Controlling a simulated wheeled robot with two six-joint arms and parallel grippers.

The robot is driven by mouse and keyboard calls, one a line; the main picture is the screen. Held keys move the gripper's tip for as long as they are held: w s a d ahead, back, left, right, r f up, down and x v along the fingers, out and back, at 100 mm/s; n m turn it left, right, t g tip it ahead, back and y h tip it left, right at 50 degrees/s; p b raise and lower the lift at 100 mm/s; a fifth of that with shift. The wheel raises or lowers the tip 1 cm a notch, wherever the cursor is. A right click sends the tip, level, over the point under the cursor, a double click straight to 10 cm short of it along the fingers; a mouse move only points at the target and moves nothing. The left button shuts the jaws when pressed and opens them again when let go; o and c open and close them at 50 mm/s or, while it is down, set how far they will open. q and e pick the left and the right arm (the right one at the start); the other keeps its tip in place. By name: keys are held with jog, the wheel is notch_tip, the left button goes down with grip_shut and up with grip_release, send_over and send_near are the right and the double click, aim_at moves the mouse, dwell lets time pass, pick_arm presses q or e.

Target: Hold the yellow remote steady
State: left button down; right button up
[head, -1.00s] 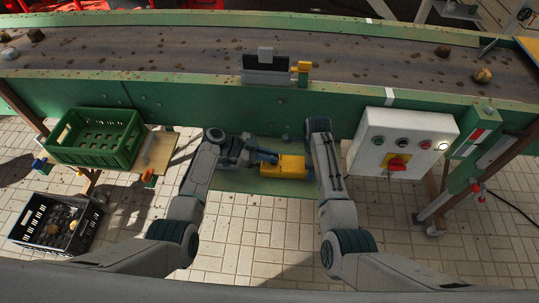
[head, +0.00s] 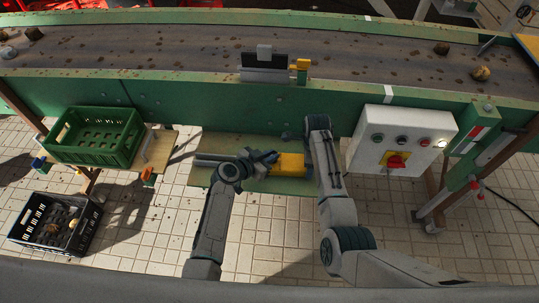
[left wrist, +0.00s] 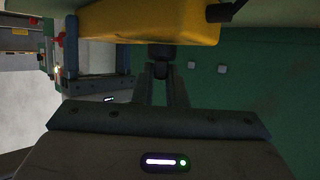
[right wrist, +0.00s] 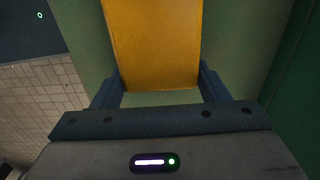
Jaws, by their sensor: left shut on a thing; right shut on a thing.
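The yellow remote (head: 291,163) is a yellow box in front of the green conveyor side. My right gripper (right wrist: 160,82) is shut on it, with one finger on each side of the yellow body (right wrist: 152,40). My left gripper (head: 267,157) is at the remote's left end. In the left wrist view, my left gripper (left wrist: 161,62) has its fingers close together on a small dark piece just below the yellow body (left wrist: 150,24). I cannot tell clearly what that piece is.
A grey control box (head: 402,140) with a red knob stands to the right. A green crate (head: 98,137) and a black crate (head: 53,222) are at the left. The conveyor belt (head: 200,50) carries potatoes behind. Tiled floor lies open in front.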

pick_arm(q)
jog(key=shift+s+f+n+t+y, duration=0.1)
jog(key=shift+f+n+t+y, duration=0.05)
jog(key=shift+n+t+y, duration=0.3)
dwell(0.3)
jog(key=c, duration=1.5)
grip_release()
jog(key=shift+o, duration=0.2)
jog(key=v, duration=1.2)
